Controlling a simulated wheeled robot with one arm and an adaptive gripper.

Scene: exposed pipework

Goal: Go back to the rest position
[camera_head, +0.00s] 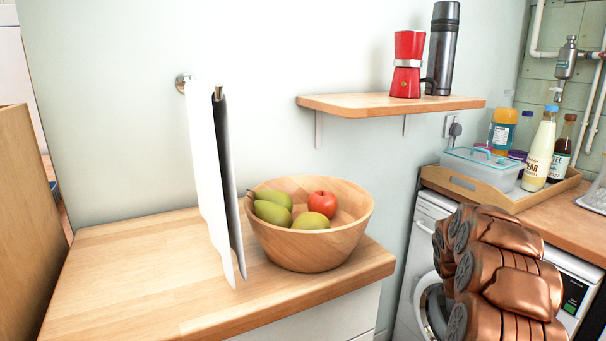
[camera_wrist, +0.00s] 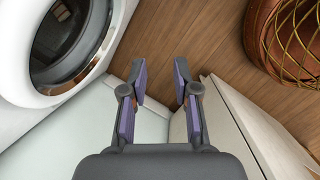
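My gripper (camera_wrist: 160,84) shows in the wrist view, pointing down toward the wooden floor. Its two fingers are apart and nothing is between them. In the head view my bronze-coloured arm (camera_head: 505,270) is folded at the lower right, in front of the washing machine. The gripper itself is not visible in the head view.
A washing machine (camera_head: 422,230) stands right, its round door (camera_wrist: 75,45) close by the gripper. A shelf (camera_head: 350,104) juts from the wall. A woven basket (camera_wrist: 285,45) stands on the floor (camera_wrist: 200,35).

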